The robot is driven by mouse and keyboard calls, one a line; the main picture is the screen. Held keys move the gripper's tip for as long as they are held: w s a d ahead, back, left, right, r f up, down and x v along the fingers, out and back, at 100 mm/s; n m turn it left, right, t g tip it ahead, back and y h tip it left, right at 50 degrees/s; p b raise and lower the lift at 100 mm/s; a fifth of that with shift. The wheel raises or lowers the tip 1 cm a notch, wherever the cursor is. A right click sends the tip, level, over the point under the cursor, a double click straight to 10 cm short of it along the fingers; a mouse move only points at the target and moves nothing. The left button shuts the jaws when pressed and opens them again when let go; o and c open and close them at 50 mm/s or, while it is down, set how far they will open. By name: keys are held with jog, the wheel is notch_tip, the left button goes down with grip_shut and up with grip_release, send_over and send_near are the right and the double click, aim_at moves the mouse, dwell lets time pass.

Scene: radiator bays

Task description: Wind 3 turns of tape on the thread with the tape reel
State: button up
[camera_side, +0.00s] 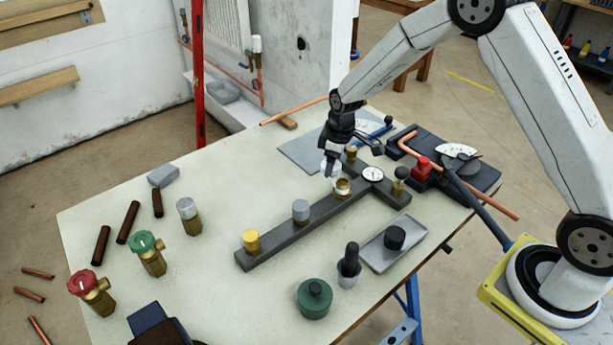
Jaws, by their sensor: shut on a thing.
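My gripper (332,172) is shut on a small white object, which looks like the tape reel (327,166), above the dark bar on the table. Directly below and slightly right of it, a brass fitting with a thread (343,188) stands upright in the bar. The reel is close to the thread; I cannot tell whether they touch or whether tape is on the thread. The gripper's dark fingers hide part of the reel.
A copper pipe bender (440,165) stands right. A grey tray (376,257) and green tin (314,300) sit in front.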

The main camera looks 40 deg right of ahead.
jog(key=s+d, duration=0.2)
jog(key=d, duration=0.1)
jog(key=shift+s+d, duration=0.1)
jog(key=s, duration=0.2)
jog(key=s+d, duration=0.1)
jog(key=s, duration=0.2)
jog(key=shift+s+d, duration=0.15)
jog(key=s+a, duration=0.1)
jog(key=s, duration=0.1)
jog(key=s+a, duration=0.2)
jog(key=shift+s, duration=0.25)
jog(key=a, duration=0.6)
jog(key=shift+s+a, duration=0.2)
jog(key=shift+s, duration=0.15)
jog(key=w+a, duration=0.3)
jog(key=w, duration=0.1)
jog(key=shift+a, duration=0.4)
jog(key=w, duration=0.5)
jog(key=shift+w+d, duration=0.3)
jog(key=w+d, duration=0.2)
jog(key=d, duration=0.1)
jog(key=w+d, duration=0.1)
jog(key=d, duration=0.1)
jog(key=shift+w+d, duration=0.15)
jog(key=shift+w, duration=0.15)
notch_tip(320, 180, up, 9)
jog(key=shift+f, duration=0.2)
